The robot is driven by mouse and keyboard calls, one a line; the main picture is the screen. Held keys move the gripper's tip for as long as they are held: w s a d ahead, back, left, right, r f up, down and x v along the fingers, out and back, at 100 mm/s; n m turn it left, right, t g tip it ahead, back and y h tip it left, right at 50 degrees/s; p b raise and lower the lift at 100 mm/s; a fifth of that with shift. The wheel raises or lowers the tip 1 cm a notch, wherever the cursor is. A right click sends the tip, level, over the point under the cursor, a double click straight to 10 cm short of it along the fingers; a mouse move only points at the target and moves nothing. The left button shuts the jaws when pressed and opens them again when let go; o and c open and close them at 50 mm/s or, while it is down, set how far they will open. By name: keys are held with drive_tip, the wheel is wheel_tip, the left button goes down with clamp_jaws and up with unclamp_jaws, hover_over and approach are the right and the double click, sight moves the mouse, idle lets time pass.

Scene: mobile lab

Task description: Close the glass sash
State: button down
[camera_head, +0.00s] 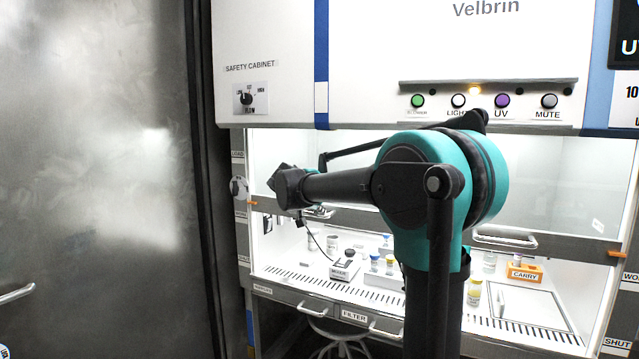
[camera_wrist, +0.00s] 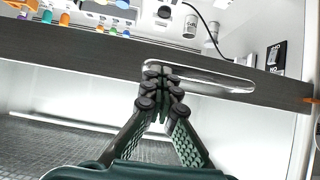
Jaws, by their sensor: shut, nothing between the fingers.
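The glass sash (camera_head: 562,245) of the safety cabinet is partly open. Its dark bottom rail crosses the opening, with a gap below it above the work surface. In the head view, an orange marker at its right end sits above the WORK label. The rail carries pale handles, one at right (camera_head: 505,237) and one at left beside my wrist. In the wrist view the rail (camera_wrist: 60,48) slants across, with the left handle (camera_wrist: 215,80) in front of it. My gripper (camera_wrist: 160,75) is shut and empty, its tips overlapping one end of that handle; contact is unclear. The head view hides my fingers.
Inside the cabinet, a small device (camera_head: 344,270), capped vials and an orange CARRY rack (camera_head: 524,273) stand on the white deck. A perforated grille (camera_head: 340,290) runs along its front. Drawers with handles lie below. A metal door (camera_head: 95,180) stands at left.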

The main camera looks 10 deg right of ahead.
wheel_tip(320, 180, down, 26)
drive_tip(key=shift+w+d+f, duration=0.15)
drive_tip(key=shift+w+f, duration=0.05)
drive_tip(key=shift+r, duration=0.1)
